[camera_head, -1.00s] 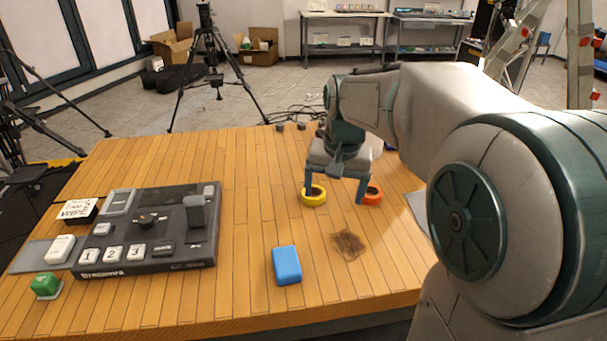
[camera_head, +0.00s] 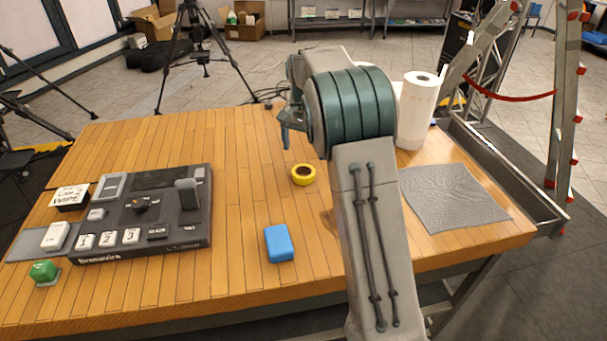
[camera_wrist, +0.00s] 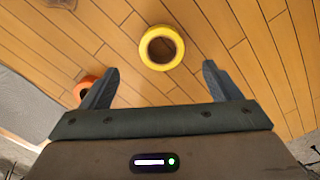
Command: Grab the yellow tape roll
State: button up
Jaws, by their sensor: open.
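The yellow tape roll (camera_head: 303,174) lies flat on the wooden table, left of my arm in the head view. In the wrist view the yellow tape roll (camera_wrist: 162,47) is ahead of my gripper (camera_wrist: 155,82), in line with the gap between its fingers. The fingers are spread apart with nothing between them, and they do not touch the roll. In the head view my gripper is mostly hidden behind my arm; part of one finger (camera_head: 285,137) shows beyond the roll.
An orange roll (camera_wrist: 86,88) lies beside the left finger in the wrist view. A blue block (camera_head: 279,243), a dark control panel (camera_head: 190,232), a grey cloth (camera_head: 455,197) and a paper towel roll (camera_head: 418,110) are on the table. Bare wood surrounds the yellow roll.

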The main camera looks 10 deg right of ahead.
aim_at(303, 170)
notch_tip(303, 170, down, 8)
jog(key=shift+a+f+p, duration=0.15)
jog(key=shift+f+p, duration=0.05)
jog(key=shift+p, duration=0.4)
jog(key=c, duration=1.1)
